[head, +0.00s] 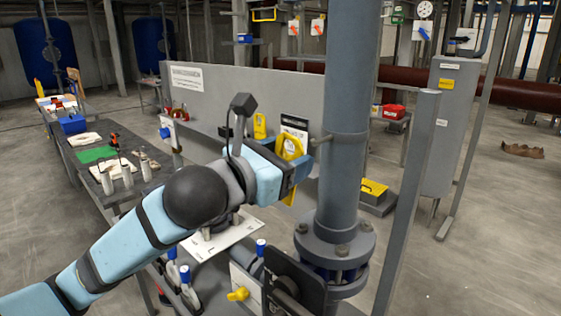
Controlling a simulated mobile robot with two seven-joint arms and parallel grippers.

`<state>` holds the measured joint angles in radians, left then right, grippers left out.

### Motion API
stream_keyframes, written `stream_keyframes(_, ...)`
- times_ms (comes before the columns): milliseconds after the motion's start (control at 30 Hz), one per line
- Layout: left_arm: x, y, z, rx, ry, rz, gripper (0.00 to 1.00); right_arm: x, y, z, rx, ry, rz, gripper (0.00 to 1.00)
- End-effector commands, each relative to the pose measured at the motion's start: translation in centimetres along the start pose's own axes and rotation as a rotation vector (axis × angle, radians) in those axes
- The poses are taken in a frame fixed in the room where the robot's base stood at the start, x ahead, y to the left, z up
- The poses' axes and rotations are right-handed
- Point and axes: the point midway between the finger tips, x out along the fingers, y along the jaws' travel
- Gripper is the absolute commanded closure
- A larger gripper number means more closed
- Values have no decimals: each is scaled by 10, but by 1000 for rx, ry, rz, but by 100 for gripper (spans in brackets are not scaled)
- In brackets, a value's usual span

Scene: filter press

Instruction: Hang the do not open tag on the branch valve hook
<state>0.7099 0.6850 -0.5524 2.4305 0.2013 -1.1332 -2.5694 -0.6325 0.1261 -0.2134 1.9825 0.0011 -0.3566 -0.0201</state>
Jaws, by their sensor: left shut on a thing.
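My left gripper (299,168) reaches in from the left and is shut on a yellow looped piece (292,148), which shows above and below the fingers. It may be the do not open tag; no wording on it can be read. It is in front of the grey panel, left of the thick grey pipe (345,110). A white card with a black top (294,124) shows just behind it. A yellow-handled valve (238,294) is low in front, beside the pipe flange. I cannot make out which hook is the branch valve hook. My right gripper is not in view.
A grey panel (225,95) with another yellow piece (260,127) stands behind the gripper. A grey post (405,200) is right of the pipe. Several blue-topped handles stand low in front. A long bench (90,165) with small items is at left. Open floor lies at right.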

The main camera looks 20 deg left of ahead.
Motion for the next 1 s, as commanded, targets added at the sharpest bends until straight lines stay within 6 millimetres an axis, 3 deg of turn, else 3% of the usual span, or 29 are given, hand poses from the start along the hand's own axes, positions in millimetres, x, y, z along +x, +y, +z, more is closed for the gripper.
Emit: stream_keyframes(1000, 62, -2, -6, -1, -2, 0, 65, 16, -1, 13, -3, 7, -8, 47)
